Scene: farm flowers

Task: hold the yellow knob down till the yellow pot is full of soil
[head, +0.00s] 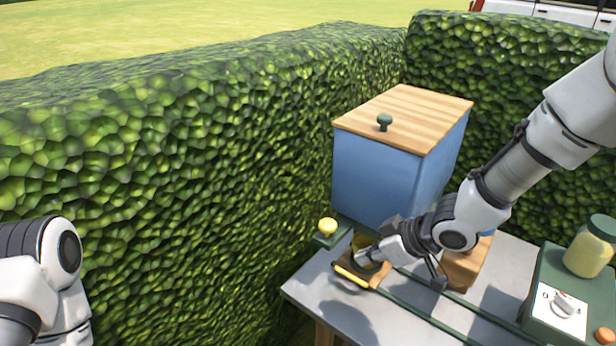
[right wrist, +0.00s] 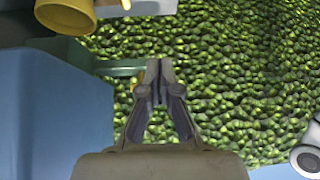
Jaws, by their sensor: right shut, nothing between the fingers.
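The yellow knob (head: 327,225) stands on a green bracket at the front left corner of the blue soil box (head: 375,180). My right gripper (head: 359,258) is shut and empty, to the right of the knob and in front of the box. The yellow pot (head: 362,242) is partly hidden behind that gripper; its soil level cannot be seen. In the right wrist view the pot (right wrist: 65,14) is cut off at the top left. There my shut fingers (right wrist: 153,82) overlap a sliver of yellow, perhaps the knob. My left gripper is out of view.
The box has a wooden lid with a green handle (head: 384,121). A wooden tray (head: 350,283) and green rails lie on the grey table (head: 318,288). At right, a green unit (head: 547,270) carries a dial and a jar (head: 590,252). A hedge (head: 190,160) stands close behind and left.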

